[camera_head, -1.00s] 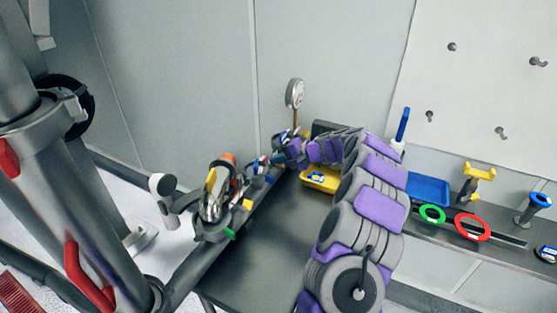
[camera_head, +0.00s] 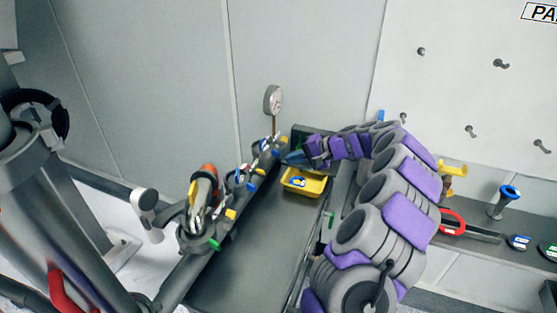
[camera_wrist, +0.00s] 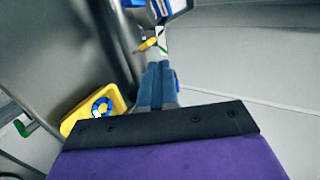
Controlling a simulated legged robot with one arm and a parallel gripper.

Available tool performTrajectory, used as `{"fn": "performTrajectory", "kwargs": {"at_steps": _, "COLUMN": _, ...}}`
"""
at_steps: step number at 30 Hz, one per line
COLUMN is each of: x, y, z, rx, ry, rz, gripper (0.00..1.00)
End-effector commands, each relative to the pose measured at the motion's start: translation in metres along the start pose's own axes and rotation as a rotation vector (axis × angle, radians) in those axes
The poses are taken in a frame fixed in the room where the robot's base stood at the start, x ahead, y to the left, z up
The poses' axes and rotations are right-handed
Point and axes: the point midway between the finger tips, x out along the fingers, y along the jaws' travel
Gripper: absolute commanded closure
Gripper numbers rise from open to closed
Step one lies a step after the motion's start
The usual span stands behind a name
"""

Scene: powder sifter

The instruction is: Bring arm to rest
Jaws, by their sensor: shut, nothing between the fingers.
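My arm, in purple and grey segments, arches from the lower right of the head view to the back of the dark table (camera_head: 245,265). My gripper (camera_head: 290,158) is at its end, just above and behind a yellow tray (camera_head: 318,188). In the wrist view my gripper (camera_wrist: 160,72) shows as two blue-grey fingers lying together, with nothing between them. The yellow tray also shows at the left of the wrist view (camera_wrist: 72,122), with a blue and white round item (camera_wrist: 101,107) in it. My arm covers part of the table's right side and the shelf behind it.
Clamped tools and holders (camera_head: 203,205) line the table's left edge. A round gauge (camera_head: 272,100) stands at the back corner. A shelf on the right holds a red ring (camera_head: 452,222) and a blue-topped post (camera_head: 508,192). Pegs stick out of the white wall panel. The table's middle is clear.

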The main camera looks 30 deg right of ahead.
Motion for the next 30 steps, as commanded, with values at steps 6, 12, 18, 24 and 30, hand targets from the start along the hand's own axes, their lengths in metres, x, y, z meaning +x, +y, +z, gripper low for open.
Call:
{"fn": "performTrajectory", "kwargs": {"at_steps": 6, "x": -0.026, "y": -0.001, "z": -0.001, "rx": 0.0, "ry": 0.002, "rz": -0.001, "gripper": 1.0}}
{"fn": "performTrajectory", "kwargs": {"at_steps": 12, "x": -0.03, "y": 0.0, "z": 0.0, "rx": 0.0, "ry": -0.001, "rz": 0.001, "gripper": 1.0}}
{"fn": "performTrajectory", "kwargs": {"at_steps": 18, "x": -0.021, "y": -0.013, "z": 0.017, "rx": -0.022, "ry": -0.037, "rz": 0.008, "gripper": 1.0}}
{"fn": "performTrajectory", "kwargs": {"at_steps": 24, "x": 0.011, "y": -0.069, "z": 0.105, "rx": -0.136, "ry": -0.204, "rz": 0.068, "gripper": 1.0}}
{"fn": "performTrajectory", "kwargs": {"at_steps": 30, "x": 0.026, "y": -0.101, "z": 0.219, "rx": -0.282, "ry": -0.381, "rz": 0.192, "gripper": 1.0}}
